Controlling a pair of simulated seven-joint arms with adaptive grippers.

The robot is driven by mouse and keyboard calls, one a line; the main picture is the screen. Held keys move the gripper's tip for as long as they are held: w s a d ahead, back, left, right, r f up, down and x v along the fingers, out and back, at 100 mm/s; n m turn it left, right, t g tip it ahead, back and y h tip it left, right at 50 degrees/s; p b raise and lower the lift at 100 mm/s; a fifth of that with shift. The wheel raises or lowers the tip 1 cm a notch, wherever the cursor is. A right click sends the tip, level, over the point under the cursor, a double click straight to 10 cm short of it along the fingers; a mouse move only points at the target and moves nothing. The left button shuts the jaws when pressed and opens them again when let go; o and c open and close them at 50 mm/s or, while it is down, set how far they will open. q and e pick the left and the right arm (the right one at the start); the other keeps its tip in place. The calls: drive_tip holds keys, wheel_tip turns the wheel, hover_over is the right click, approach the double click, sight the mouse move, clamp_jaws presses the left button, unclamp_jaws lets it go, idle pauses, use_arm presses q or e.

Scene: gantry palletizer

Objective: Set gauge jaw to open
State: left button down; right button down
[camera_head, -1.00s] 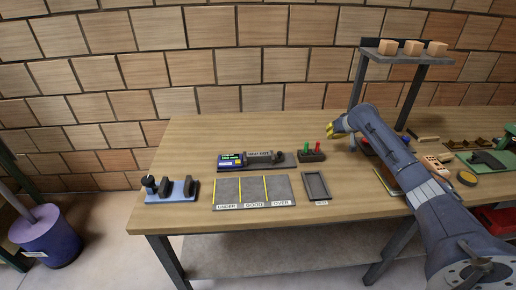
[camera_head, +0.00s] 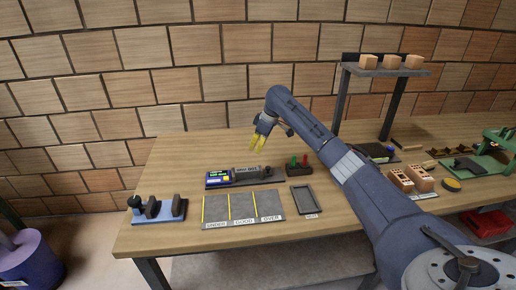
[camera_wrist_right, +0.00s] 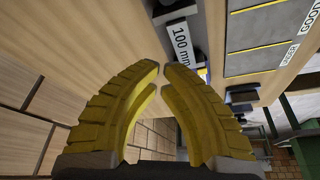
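The gauge (camera_head: 240,176) lies on the wooden bench, a dark bar with a lit blue-and-green display (camera_head: 219,178) at its left end and a labelled grey body. Its jaw is too small to make out clearly, so I cannot tell its position. In the right wrist view, part of the gauge shows with a "100 mm" label (camera_wrist_right: 181,41). My right gripper (camera_head: 256,149) points down above and behind the gauge's right part, apart from it. Its yellow fingers (camera_wrist_right: 162,76) bow outward and their tips nearly meet, with nothing between them. My left gripper is out of view.
A small box with green and red levers (camera_head: 299,167) stands right of the gauge. In front are a mat marked UNDER, GOOD and OVER (camera_head: 243,206), a dark tray (camera_head: 305,199) and a blue fixture (camera_head: 158,211). A raised shelf (camera_head: 385,70) holds wooden blocks.

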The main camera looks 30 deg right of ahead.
sight(260, 167)
drive_tip(key=x, duration=0.7)
drive_tip(key=shift+f, duration=0.25)
drive_tip(key=shift+s+d+f, duration=0.1)
drive_tip(key=shift+s+d, duration=0.7)
drive_tip(key=shift+s, duration=0.05)
drive_tip(key=shift+s+d+f, duration=0.1)
drive_tip(key=shift+s+d, duration=0.4)
drive_tip(key=shift+s, duration=0.15)
drive_tip(key=shift+d, duration=0.1)
drive_tip(key=shift+s+d, duration=0.3)
drive_tip(key=shift+d, duration=0.3)
drive_tip(key=shift+s+d, duration=0.25)
drive_tip(key=shift+d, duration=0.35)
drive_tip(key=shift+s+d, duration=0.3)
drive_tip(key=shift+d, duration=0.35)
